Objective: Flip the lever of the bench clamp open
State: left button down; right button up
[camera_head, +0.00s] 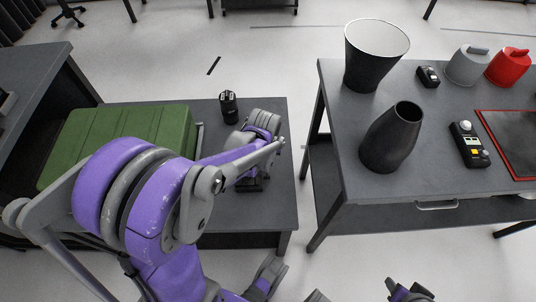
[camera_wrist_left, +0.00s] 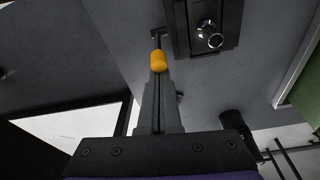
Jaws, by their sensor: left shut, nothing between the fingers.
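In the left wrist view my left gripper (camera_wrist_left: 160,88) is shut, its narrow grey fingers pointing up the picture. A yellow-orange grip (camera_wrist_left: 158,60), which looks like the end of the clamp's lever, lies at the fingertips. I cannot tell whether they touch. Next to it is a dark plate with a round silver knob (camera_wrist_left: 208,36), apparently part of the bench clamp.
A green case (camera_head: 110,140) and a black canister (camera_head: 229,107) stand on the left table (camera_head: 275,210). The right table (camera_head: 350,185) holds two dark vases, grey and red objects, and small devices. A floor gap separates the tables.

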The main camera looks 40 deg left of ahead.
aim_at(269, 166)
pick_arm(q)
jog(key=shift+s+d+r+t+y, duration=0.15)
jog(key=shift+s+d+t+y, duration=0.65)
jog(key=shift+t+y, duration=0.25)
jog(key=shift+s+d+t+y+b, duration=0.6)
jog(key=shift+s+t+y+b, duration=0.15)
jog(key=shift+t, duration=0.4)
jog(key=shift+a, duration=0.1)
jog(key=shift+r, duration=0.15)
jog(key=shift+r+p, duration=0.75)
jog(key=shift+p, duration=0.05)
jog(key=p+v, duration=0.5)
jog(key=v, duration=0.6)
